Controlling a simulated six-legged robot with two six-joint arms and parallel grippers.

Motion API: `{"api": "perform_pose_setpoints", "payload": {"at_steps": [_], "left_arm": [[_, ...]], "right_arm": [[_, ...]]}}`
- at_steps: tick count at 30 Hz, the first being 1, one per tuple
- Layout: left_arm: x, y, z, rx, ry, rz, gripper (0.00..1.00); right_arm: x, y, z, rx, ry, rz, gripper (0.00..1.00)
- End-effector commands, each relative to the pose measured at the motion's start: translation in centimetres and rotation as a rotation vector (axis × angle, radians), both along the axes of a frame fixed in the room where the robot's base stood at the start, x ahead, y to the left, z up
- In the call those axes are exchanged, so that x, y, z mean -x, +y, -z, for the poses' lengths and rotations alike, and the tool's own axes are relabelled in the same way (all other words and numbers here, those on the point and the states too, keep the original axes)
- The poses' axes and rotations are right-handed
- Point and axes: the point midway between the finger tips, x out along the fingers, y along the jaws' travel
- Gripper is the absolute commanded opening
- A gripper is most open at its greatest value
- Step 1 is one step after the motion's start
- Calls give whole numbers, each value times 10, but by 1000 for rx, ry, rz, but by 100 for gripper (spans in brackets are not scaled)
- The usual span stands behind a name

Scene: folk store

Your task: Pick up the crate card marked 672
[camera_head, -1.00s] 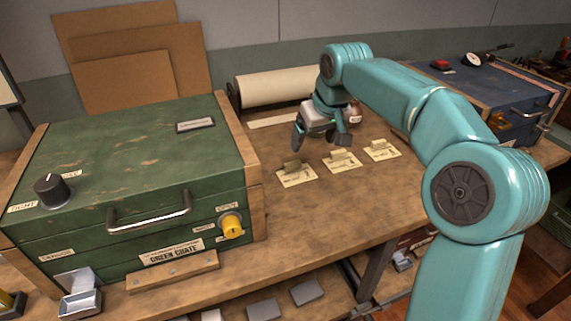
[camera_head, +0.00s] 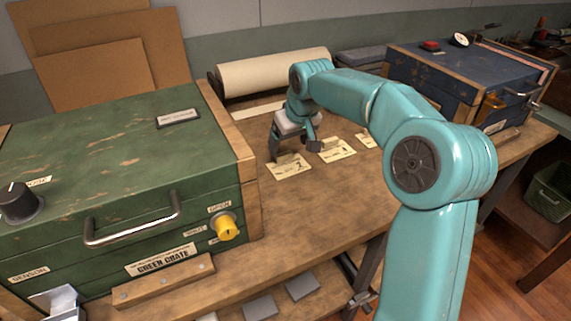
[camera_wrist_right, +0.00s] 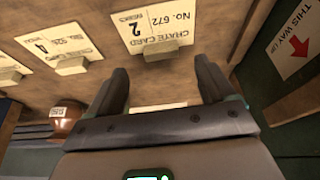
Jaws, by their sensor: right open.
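The crate card marked 672 (camera_wrist_right: 150,30) lies on the wooden bench, its print upside down in the right wrist view, with a small raised tab on its edge. In the head view it is the leftmost card (camera_head: 289,168) of the row, nearest the green crate. My right gripper (camera_head: 295,150) is open and empty just behind and above this card. In the wrist view its two fingers (camera_wrist_right: 162,78) are spread, with the card beyond the tips and not between them. A middle card (camera_head: 338,149) and a right card (camera_head: 366,141) lie alongside. My left gripper is not in view.
The green crate (camera_head: 120,140) stands close on the left, with a handle and a yellow knob. A paper roll (camera_head: 272,73) lies behind. A blue crate (camera_head: 455,75) stands at the right. In the wrist view a brown jar (camera_wrist_right: 67,118) stands at the left. The bench front is clear.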

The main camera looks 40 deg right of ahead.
Motion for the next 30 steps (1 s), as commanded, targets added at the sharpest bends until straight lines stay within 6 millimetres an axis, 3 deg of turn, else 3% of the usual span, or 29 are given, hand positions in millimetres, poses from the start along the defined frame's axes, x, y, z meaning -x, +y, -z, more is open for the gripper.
{"api": "perform_pose_setpoints", "payload": {"at_steps": [5,13,20,23,26,30], "left_arm": [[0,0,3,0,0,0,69],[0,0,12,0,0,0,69],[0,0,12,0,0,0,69],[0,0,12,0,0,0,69],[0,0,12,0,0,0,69],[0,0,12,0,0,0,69]], "right_arm": [[-6,-1,10,0,0,0,83],[-25,-5,48,-1,2,0,83],[-27,-5,50,0,-1,0,83],[-27,-5,50,1,-1,-1,57],[-27,-5,50,0,0,0,24],[-26,-5,50,0,-1,0,24]]}}
